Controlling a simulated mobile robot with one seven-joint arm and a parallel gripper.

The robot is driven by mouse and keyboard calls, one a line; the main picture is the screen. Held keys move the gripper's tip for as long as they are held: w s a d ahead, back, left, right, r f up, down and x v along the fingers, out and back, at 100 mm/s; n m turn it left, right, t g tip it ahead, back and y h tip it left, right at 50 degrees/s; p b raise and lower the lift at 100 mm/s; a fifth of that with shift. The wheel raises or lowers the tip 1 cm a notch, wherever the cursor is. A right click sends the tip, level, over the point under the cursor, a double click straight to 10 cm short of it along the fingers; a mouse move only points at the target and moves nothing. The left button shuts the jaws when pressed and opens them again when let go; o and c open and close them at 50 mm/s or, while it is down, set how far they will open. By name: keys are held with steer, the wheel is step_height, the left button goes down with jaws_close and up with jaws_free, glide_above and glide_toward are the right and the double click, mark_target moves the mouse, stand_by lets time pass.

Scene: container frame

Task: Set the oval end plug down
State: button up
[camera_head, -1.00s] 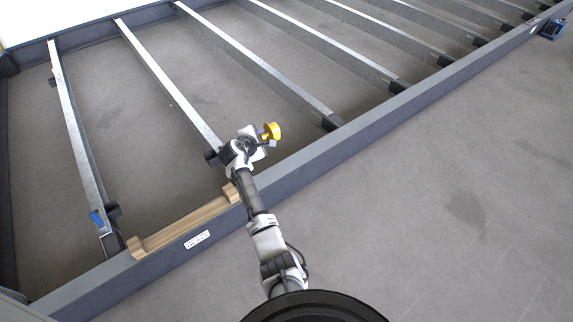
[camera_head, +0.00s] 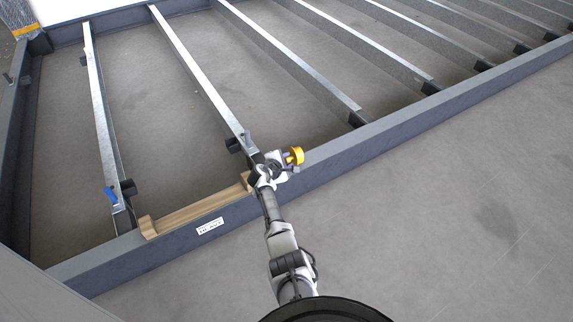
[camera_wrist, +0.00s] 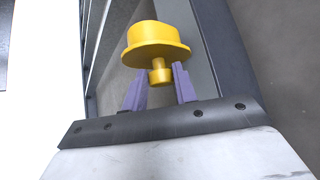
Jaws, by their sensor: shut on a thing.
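The oval end plug (camera_wrist: 155,42) is yellow, with a wide flange and a short stem. In the wrist view its stem sits between the two purple fingers of my gripper (camera_wrist: 160,88), which is shut on it. In the head view the plug (camera_head: 296,156) is a small yellow shape held above the inner edge of the frame's near beam. My gripper (camera_head: 284,163) is beside it, partly hidden by my wrist. The plug is clear of any surface as far as I can see.
The grey frame's near beam (camera_head: 360,144) runs diagonally, with several metal cross-members (camera_head: 290,62) joining it. A wooden piece (camera_head: 195,212) lies along the beam at left, and a blue item (camera_head: 111,195) sits on the leftmost cross-member. Open floor (camera_head: 460,220) lies to the right.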

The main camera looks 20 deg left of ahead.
steer(key=shift+f, duration=0.15)
steer(key=o, duration=0.9)
steer(key=shift+f, duration=0.1)
steer(key=shift+r, duration=0.2)
